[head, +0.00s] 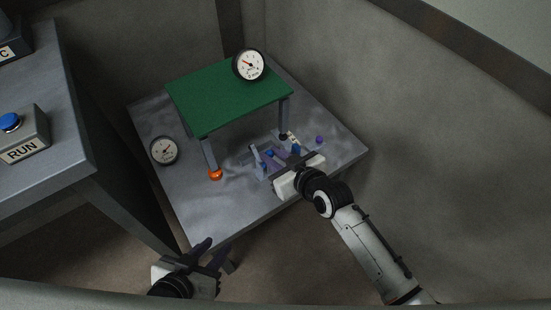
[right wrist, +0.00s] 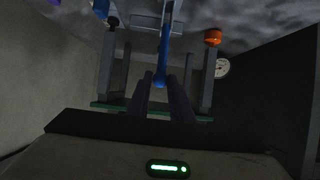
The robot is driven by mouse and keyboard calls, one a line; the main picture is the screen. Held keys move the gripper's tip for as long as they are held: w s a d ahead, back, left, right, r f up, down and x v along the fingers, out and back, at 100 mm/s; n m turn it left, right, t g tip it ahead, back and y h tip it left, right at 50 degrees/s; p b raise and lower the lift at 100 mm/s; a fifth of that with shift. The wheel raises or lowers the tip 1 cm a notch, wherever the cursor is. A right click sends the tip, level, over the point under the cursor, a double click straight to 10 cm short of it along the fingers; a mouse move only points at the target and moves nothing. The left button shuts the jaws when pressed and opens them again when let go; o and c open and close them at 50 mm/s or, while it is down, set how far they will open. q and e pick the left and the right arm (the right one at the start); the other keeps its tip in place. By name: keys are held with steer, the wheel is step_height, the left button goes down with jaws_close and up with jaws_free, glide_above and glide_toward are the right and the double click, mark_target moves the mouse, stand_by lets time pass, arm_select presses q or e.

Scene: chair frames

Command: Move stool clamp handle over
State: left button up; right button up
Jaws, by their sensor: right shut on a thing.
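The stool has a green seat (head: 228,95) and grey legs, and stands on a grey table. One foot is orange (head: 215,174) and another is dark (head: 284,136). A small clamp with blue parts (head: 269,153) is low beside the stool's near side. My right gripper (head: 276,162) reaches it from the front right. In the right wrist view, the blue clamp handle (right wrist: 160,76) lies between the tips of my right gripper (right wrist: 161,82), which is shut on it. My left gripper (head: 217,252) is open and empty, in front of the table's near edge.
Round gauges stand near the seat's back edge (head: 248,65) and at the table's left (head: 164,151). A small purple piece (head: 319,139) lies right of the clamp. A RUN box with a blue button (head: 11,122) sits on the left bench. Grey walls close the back and right.

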steer(key=shift+w+a+r, duration=0.2)
steer(key=shift+w+a, duration=0.1)
steer(key=shift+w, duration=0.15)
steer(key=shift+w+a+r, duration=0.2)
steer(key=shift+w+a, duration=0.1)
steer(key=shift+w, duration=0.15)
steer(key=shift+w+a+b, duration=0.35)
steer(key=shift+w+a, duration=0.1)
steer(key=shift+w, duration=0.2)
steer(key=o, duration=0.9)
steer(key=shift+c, duration=0.2)
steer(key=shift+f, duration=0.1)
